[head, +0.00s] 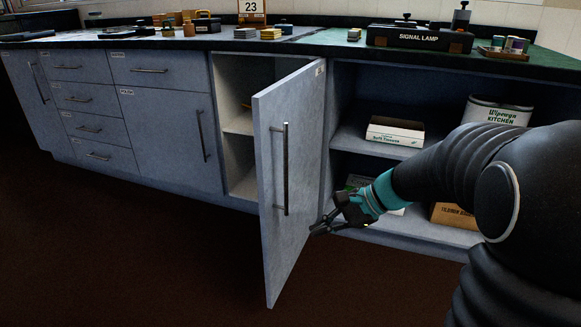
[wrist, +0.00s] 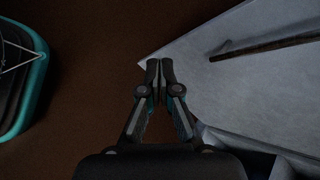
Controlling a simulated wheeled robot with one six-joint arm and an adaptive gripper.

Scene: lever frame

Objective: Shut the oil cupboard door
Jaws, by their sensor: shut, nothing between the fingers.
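A grey-blue cupboard door (head: 302,150) stands open in the head view, hinged at its right edge and swung out toward me. Its face with the long bar handle (head: 286,168) is turned to the right. The label near its top is too small to read. My gripper (head: 316,229) is shut and empty, beside the handle face, right of and below the handle. In the wrist view, my gripper's fingertips (wrist: 160,64) overlap the door (wrist: 225,95) near one corner, with the handle (wrist: 265,46) to the right. I cannot tell whether they touch the door.
Behind the door is a pale open compartment (head: 236,150) with a shelf. To the right, open shelves hold a white carton (head: 395,131) and a Kitchen tin (head: 495,112). The dark worktop (head: 330,42) carries a signal lamp case (head: 418,38). The floor (head: 130,250) in front is clear.

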